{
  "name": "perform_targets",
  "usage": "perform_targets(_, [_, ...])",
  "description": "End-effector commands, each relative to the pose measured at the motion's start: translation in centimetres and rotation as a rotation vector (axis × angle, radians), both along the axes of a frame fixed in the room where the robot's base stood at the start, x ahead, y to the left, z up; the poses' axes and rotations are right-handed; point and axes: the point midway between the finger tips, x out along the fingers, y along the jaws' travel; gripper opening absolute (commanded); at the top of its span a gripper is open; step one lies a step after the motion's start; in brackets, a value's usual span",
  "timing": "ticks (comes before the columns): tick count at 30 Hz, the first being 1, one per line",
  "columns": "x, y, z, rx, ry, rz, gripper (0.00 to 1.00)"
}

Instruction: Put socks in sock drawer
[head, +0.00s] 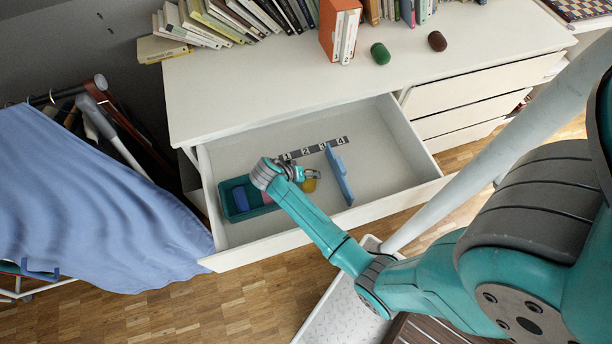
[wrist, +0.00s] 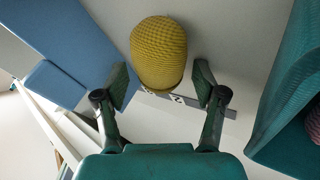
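A yellow rolled sock (head: 309,186) is inside the open drawer (head: 377,155), left of a blue divider (head: 340,176). In the wrist view the yellow sock (wrist: 158,50) sits at and beyond my fingertips, with gaps on both sides. My gripper (wrist: 161,80) is open; in the head view my gripper (head: 311,174) is over the drawer by the sock. A teal box (head: 228,197) at the drawer's left holds a blue item (head: 240,199) and a pinkish one, partly hidden by my arm. A green rolled sock (head: 380,53) and a brown one (head: 437,41) lie on the dresser top.
A strip numbered 1 to 4 (head: 313,149) lies on the drawer floor. Books (head: 230,18) line the back of the dresser top (head: 290,80). A blue cloth (head: 90,195) hangs at left. The drawer's right part is clear.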

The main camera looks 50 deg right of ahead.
Motion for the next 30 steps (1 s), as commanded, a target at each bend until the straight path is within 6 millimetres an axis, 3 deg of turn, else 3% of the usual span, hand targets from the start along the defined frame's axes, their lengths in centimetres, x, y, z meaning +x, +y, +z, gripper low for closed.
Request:
perform_targets(11, [0.1,0.2,0.6,-0.001,-0.001,0.002,0.71])
perform_targets(30, [1.9,6.3,9.2,0.0,-0.002,0.002,0.71])
